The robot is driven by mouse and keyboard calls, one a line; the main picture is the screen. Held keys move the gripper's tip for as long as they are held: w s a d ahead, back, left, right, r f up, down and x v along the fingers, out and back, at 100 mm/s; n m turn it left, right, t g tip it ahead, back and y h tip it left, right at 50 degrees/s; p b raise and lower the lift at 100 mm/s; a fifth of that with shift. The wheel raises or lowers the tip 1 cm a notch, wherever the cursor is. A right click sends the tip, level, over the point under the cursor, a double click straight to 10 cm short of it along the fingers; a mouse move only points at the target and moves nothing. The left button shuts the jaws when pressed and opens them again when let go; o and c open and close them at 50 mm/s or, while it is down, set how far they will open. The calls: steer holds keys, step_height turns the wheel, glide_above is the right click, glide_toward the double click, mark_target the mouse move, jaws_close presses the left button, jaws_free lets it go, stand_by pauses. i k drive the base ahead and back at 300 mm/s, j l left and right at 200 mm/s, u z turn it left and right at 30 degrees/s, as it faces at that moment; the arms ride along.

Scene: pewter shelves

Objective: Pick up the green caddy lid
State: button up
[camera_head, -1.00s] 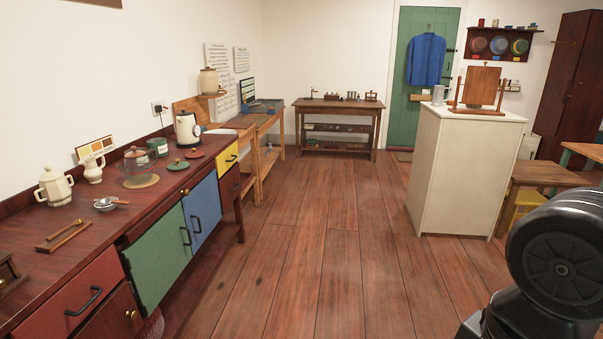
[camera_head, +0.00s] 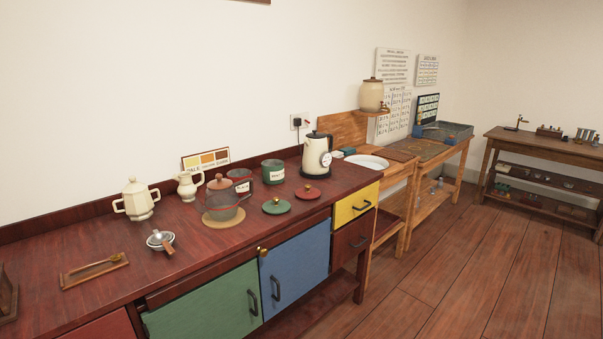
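The green caddy lid (camera_head: 276,206) is a small flat green disc with a knob. It lies on the dark red wooden counter (camera_head: 110,240), near the front edge above the blue door. A similar red lid (camera_head: 308,193) lies just to its right. A green caddy (camera_head: 273,172) with a pale label stands behind the two lids, and its top looks open. My gripper is not in view.
A glass teapot (camera_head: 222,200) on a round mat stands left of the green lid. A cream kettle (camera_head: 317,156) stands behind the red lid. A strainer (camera_head: 160,240) lies further left. The wooden floor (camera_head: 460,270) at right is clear.

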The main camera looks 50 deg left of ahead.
mark_target(277, 206)
steer(key=i+z, duration=0.2)
steer(key=i, duration=0.45)
steer(key=i+z, duration=0.2)
steer(key=i, duration=0.45)
steer(key=i+j+z, duration=0.2)
steer(key=i, duration=0.45)
steer(key=i+u, duration=0.35)
steer(key=i+l+u, duration=0.15)
steer(key=u, duration=0.15)
steer(key=i+l+u, duration=0.2)
steer(key=u, duration=0.15)
steer(key=i+u, duration=0.1)
steer(key=u, duration=2.5)
